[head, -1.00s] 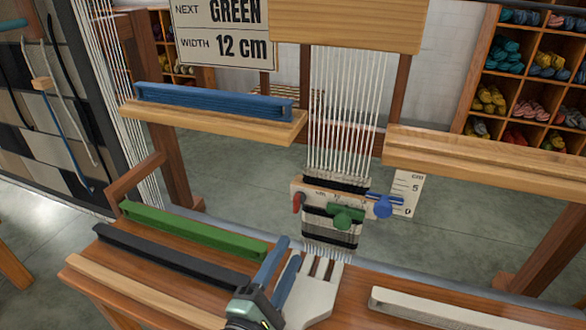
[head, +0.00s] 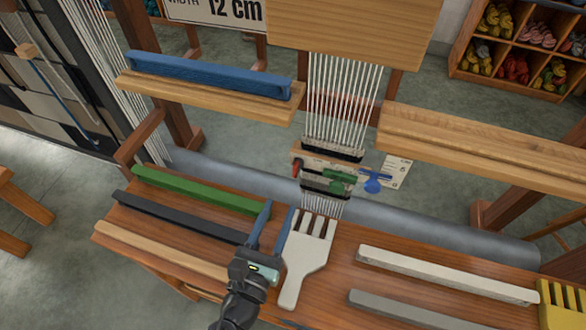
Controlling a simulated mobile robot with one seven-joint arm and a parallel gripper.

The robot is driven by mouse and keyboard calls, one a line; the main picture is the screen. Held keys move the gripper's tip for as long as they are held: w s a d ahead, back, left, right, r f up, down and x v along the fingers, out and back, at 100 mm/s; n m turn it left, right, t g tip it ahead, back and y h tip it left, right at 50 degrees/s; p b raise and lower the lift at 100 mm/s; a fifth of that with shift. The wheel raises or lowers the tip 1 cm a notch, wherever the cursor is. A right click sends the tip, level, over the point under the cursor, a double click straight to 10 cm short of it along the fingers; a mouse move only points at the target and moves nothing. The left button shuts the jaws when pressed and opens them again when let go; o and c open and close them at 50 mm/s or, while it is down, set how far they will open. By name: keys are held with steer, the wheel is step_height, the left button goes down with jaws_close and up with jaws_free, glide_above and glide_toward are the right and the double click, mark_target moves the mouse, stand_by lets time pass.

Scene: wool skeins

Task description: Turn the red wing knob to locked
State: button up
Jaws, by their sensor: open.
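The red wing knob (head: 297,168) is at the left end of a pale board (head: 322,158) behind the warp threads, small and seen nearly edge-on. A green wing knob (head: 341,176) and a blue wing knob (head: 373,181) sit to its right. Any lock marking by the red knob is too small to read. My gripper (head: 276,206) is open and empty, with two blue fingers pointing up over the wooden bench. It is below and left of the red knob, apart from it.
A white weaving comb (head: 308,256) lies just right of my gripper. Green (head: 200,190) and black (head: 180,218) bars lie to its left. White (head: 445,275) and grey bars and a yellow comb (head: 562,302) lie at the right. Wooden shelves (head: 205,98) flank the warp threads (head: 342,100).

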mark_target(294, 172)
steer(key=b+x, duration=0.1)
steer(key=x, duration=0.9)
jaws_close()
